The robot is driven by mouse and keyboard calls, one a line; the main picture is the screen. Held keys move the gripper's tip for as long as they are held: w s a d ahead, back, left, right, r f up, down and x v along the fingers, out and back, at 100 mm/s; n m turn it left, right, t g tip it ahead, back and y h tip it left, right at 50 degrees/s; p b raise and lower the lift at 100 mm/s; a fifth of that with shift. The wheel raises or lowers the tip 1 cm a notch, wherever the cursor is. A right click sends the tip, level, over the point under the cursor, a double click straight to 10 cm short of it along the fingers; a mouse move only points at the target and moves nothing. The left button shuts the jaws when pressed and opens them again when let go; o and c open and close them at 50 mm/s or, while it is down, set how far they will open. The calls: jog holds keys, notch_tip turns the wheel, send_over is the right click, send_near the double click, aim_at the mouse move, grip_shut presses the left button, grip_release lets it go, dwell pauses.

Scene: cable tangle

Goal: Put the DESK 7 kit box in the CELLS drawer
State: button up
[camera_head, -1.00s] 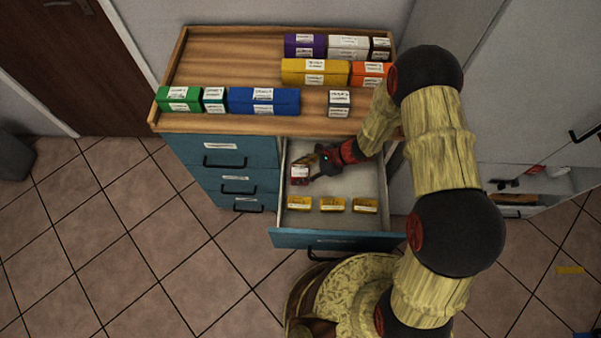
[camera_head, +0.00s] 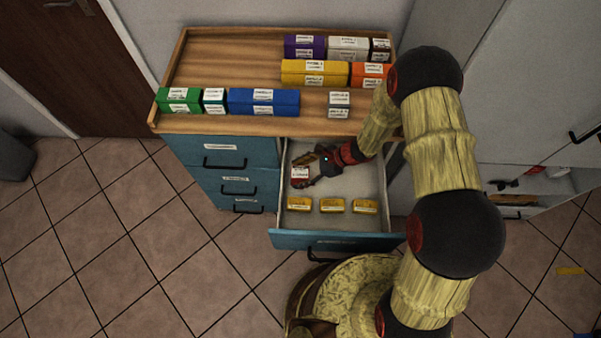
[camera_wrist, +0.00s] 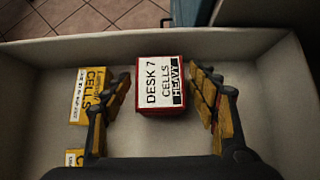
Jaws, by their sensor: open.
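The DESK 7 kit box (camera_wrist: 161,85) is red with a white label reading DESK 7, CELLS, HEAVY. It sits on the floor of the open drawer (camera_head: 360,222), and its label also shows in the head view (camera_head: 300,173). My gripper (camera_wrist: 165,95) is open, with one finger on each side of the box. In the wrist view a gap shows between the box and each finger. In the head view my gripper (camera_head: 310,170) is inside the drawer, at its back left. The drawer's front label is too small to read.
Several yellow boxes (camera_head: 332,206) stand in a row near the drawer front; one reads CELLS in the wrist view (camera_wrist: 88,92). Coloured boxes, including a blue one (camera_head: 264,101), stand on the wooden top (camera_head: 215,65). The drawer's right side has free floor.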

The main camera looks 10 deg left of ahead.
jog(key=d, duration=0.4)
jog(key=d+p, duration=0.1)
jog(key=d, duration=0.2)
jog(key=d+r+p, duration=0.1)
jog(key=d, duration=0.3)
jog(key=shift+w+d, duration=0.3)
jog(key=shift+w, duration=0.1)
jog(key=shift+d+p, duration=0.3)
jog(key=shift+d, duration=0.3)
